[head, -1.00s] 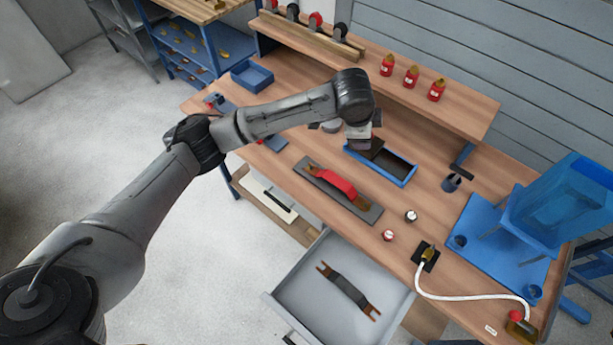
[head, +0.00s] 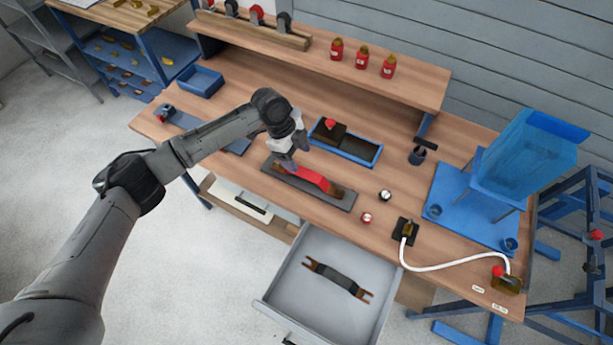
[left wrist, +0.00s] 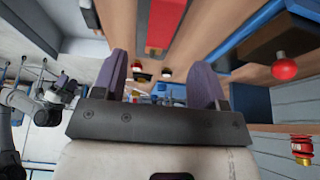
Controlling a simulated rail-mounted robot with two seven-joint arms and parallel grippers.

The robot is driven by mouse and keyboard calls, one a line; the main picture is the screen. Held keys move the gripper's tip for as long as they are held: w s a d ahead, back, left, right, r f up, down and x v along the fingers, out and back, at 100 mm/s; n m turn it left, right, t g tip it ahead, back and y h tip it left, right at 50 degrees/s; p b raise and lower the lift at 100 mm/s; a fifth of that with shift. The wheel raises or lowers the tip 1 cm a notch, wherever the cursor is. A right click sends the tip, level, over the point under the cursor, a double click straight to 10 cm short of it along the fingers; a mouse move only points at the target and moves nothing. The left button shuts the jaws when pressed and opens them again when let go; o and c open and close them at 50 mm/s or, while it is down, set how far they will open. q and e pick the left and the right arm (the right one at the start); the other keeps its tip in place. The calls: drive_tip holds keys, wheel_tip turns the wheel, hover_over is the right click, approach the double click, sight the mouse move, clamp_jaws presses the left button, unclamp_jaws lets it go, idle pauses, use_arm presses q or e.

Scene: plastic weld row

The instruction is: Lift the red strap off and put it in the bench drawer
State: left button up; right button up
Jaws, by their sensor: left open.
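The red strap (head: 315,178) lies on a dark grey plate (head: 342,199) on the wooden bench. My left gripper (head: 289,164) is open just above the strap's left part and hides that end in the head view. In the left wrist view, the strap (left wrist: 165,22) shows ahead, between the lines of the two open fingers (left wrist: 160,65); nothing is held. Whether the fingers touch the strap cannot be told. The bench drawer (head: 383,301) is pulled open below the front edge. A black strap with brown ends (head: 338,279) lies in it. My right gripper is not in view.
A blue tray (head: 364,160) with a red-knobbed block (head: 330,124) lies right behind the strap. Two small knobs (head: 385,195) and a white hose (head: 448,265) are to the right, near a blue stand (head: 470,205). Red bottles (head: 362,56) stand on the back shelf.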

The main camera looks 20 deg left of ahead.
sight(306, 173)
use_arm(q)
drive_tip(key=shift+x, duration=1.65)
drive_tip(key=shift+a+b+x, duration=0.1)
drive_tip(key=shift+b+x, duration=0.3)
drive_tip(key=shift+x, duration=0.9)
drive_tip(key=shift+a+b+x, duration=0.15)
drive_tip(key=shift+b+x, duration=0.2)
drive_tip(key=shift+x, duration=1)
drive_tip(key=c, duration=1)
drive_tip(key=shift+c, duration=0.2)
drive_tip(key=shift+r, duration=0.1)
